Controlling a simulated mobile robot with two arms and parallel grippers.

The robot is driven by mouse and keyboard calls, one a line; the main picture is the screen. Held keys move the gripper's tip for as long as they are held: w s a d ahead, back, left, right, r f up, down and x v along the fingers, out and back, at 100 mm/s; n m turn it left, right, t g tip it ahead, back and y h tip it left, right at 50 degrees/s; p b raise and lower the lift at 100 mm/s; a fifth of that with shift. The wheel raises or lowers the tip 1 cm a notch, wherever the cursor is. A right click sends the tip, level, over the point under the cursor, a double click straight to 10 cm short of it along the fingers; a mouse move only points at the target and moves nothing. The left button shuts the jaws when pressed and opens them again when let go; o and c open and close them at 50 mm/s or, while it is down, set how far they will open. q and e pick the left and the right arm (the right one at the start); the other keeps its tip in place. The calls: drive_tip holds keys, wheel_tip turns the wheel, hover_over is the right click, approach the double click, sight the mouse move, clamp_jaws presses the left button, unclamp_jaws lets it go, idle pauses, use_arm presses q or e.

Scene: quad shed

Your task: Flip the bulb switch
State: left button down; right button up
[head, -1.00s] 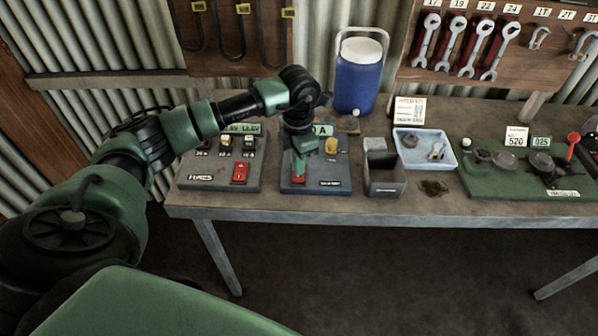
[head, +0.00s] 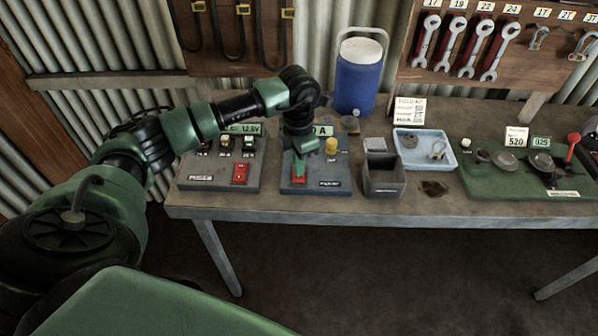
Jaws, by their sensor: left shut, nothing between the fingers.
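A blue-grey panel (head: 338,172) stands on the bench with a yellow bulb-like knob (head: 331,146) at its back right. A red switch (head: 299,180) sits at its front left. My left gripper (head: 299,172) is shut and empty, pointing down over the red switch. Its tips are at or just above the switch, and I cannot tell whether they touch. The gripper hides part of the switch and part of the panel's display. A second grey panel (head: 215,187) to the left has another red switch (head: 240,173). My right gripper is not in view.
A grey open box (head: 384,184) stands right of the panel. Farther right are a light blue tray (head: 447,160) and a green board (head: 490,185) with parts. A blue cooler (head: 357,83) stands at the back. Wrenches (head: 462,50) hang on the wall.

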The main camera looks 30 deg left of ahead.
use_arm(q)
drive_tip(key=shift+f+b, duration=0.85)
drive_tip(key=shift+f, duration=0.15)
idle(0.9)
drive_tip(key=shift+r+p, duration=2.1)
drive_tip(key=shift+r, duration=1.45)
